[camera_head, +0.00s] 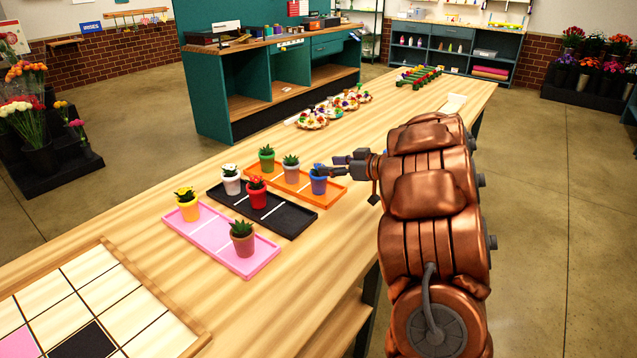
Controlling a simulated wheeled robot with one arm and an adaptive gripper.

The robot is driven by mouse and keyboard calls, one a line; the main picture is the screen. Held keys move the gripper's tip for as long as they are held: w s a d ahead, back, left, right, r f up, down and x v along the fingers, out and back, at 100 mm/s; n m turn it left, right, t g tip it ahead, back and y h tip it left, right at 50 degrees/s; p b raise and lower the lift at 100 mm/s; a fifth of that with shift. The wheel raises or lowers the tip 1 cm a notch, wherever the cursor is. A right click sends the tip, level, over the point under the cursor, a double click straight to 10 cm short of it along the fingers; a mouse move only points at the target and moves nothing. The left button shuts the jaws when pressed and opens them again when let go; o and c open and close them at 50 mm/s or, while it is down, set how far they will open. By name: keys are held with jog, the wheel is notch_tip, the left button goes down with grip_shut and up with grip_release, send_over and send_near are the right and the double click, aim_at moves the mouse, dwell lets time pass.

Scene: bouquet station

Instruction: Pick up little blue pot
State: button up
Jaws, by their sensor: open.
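The little blue pot (318,185) holds a small plant and stands at the right end of the orange tray (336,196). My gripper (325,168) reaches in from the right at the height of the pot's top. Its fingers are open and lie at the pot's upper part, partly covering the plant. I cannot tell whether they touch the pot.
White (231,184) and red (257,196) pots stand on the black tray (290,220). Yellow (188,209) and terracotta (242,242) pots stand on the pink tray (215,247).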

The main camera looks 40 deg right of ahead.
aim_at(319, 165)
jog(key=shift+x, duration=2.65)
jog(key=shift+d+f, duration=0.15)
jog(key=shift+c, duration=0.4)
grip_shut()
